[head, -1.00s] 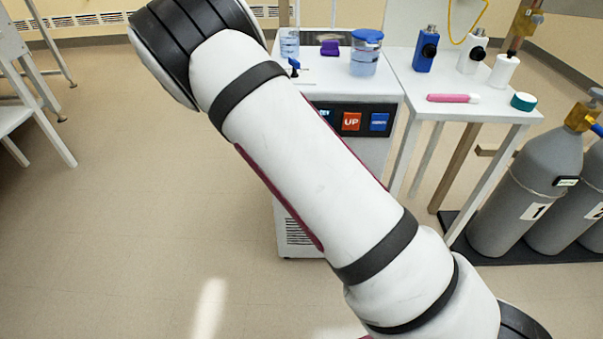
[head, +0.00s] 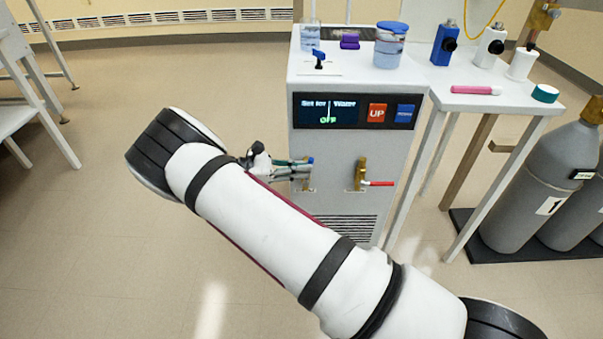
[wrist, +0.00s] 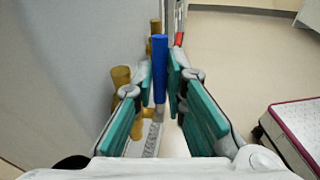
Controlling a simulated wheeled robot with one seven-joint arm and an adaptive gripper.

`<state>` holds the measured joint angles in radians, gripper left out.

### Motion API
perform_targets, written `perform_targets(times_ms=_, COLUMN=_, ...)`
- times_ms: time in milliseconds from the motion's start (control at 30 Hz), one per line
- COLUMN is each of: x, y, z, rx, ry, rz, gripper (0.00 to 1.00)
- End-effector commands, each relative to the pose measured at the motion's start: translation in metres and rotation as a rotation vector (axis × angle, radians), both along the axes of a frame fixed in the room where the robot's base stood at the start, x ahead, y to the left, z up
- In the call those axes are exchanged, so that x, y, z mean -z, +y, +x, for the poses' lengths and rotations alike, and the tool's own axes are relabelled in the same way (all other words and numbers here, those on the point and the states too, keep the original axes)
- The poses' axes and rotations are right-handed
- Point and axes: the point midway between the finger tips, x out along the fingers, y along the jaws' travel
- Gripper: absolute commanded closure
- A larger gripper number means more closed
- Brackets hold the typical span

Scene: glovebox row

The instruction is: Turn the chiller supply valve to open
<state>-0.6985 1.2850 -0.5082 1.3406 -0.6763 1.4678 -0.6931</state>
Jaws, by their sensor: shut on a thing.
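The chiller (head: 345,208) is a white cabinet with two brass valves low on its front. The left valve (head: 306,183) has a blue handle (wrist: 159,68), mostly hidden by my gripper in the head view. My gripper (head: 300,168) reaches it from the left. In the wrist view its teal-padded fingers are shut on the blue handle, which stands between them. The right valve (head: 360,173) has a red handle (head: 378,184) pointing right, level. I cannot read which valve is the supply.
The chiller's panel shows a dark display (head: 326,112) and an orange UP button (head: 376,113). Jars stand on top. A white side table (head: 480,105) and grey gas cylinders (head: 535,190) stand to the right.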

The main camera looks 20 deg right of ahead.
Motion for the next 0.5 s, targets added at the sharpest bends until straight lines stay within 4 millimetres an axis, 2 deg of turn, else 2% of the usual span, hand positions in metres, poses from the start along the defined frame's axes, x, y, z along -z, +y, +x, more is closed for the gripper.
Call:
perform_targets(times_ms=200, x=0.0051, y=0.0025, z=0.0013, rx=-0.003, ry=0.032, rz=-0.099, gripper=1.00)
perform_targets(times_ms=500, x=0.0050, y=0.0029, z=0.0012, rx=-0.003, ry=0.050, rz=-0.153, gripper=1.00)
